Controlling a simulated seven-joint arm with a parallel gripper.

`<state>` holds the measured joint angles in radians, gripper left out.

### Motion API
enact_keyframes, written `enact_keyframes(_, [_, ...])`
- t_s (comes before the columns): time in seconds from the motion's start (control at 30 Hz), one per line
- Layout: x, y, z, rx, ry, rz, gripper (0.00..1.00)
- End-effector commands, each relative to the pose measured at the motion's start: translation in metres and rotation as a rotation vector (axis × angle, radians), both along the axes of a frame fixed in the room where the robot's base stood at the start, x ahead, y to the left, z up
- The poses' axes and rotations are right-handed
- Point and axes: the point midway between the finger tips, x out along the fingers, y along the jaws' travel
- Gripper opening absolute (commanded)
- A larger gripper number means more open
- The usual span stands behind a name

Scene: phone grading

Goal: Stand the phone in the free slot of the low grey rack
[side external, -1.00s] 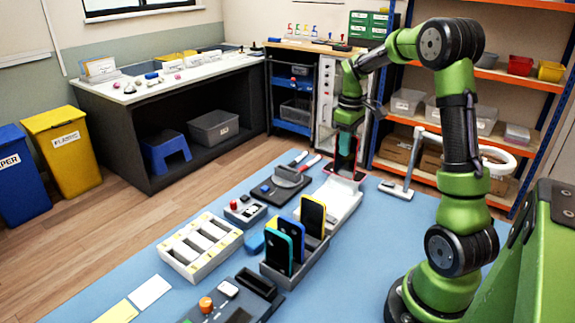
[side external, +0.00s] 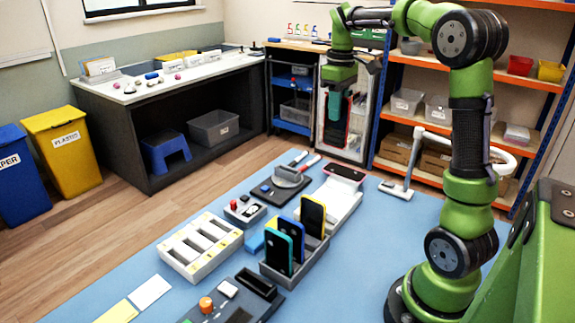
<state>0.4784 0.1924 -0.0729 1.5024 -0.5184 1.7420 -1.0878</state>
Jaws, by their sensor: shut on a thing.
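My gripper (side external: 336,112) is raised in front of the white cabinet, above the white stand. It is shut on a dark phone with a red edge (side external: 347,127), held upright; the fingers hide part of it. The low grey rack (side external: 300,275) stands on the blue mat, in front of and below my gripper. A teal-edged phone (side external: 277,252), a blue-edged phone (side external: 292,236) and a yellow-edged phone (side external: 312,214) stand in it. A gap shows between the blue and yellow phones; the slot floor is hidden.
The white stand (side external: 336,205) behind the rack has a pink-edged dark panel (side external: 344,174) on top. A white slotted tray (side external: 200,246) is left of the rack; a dark box with an orange knob (side external: 206,304) is in front. The blue mat (side external: 385,235) is clear right of the rack.

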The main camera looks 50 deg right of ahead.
Motion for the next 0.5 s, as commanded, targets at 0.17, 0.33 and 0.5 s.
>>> enact_keyframes(0.17, [0.003, 0.061, 0.003, 0.001, -0.003, 0.012, 0.0])
enact_keyframes(0.33, [-0.006, 0.123, 0.002, 0.001, -0.001, 0.011, 0.0])
enact_keyframes(0.5, [-0.02, 0.167, 0.0, -0.001, -0.001, 0.008, 0.0])
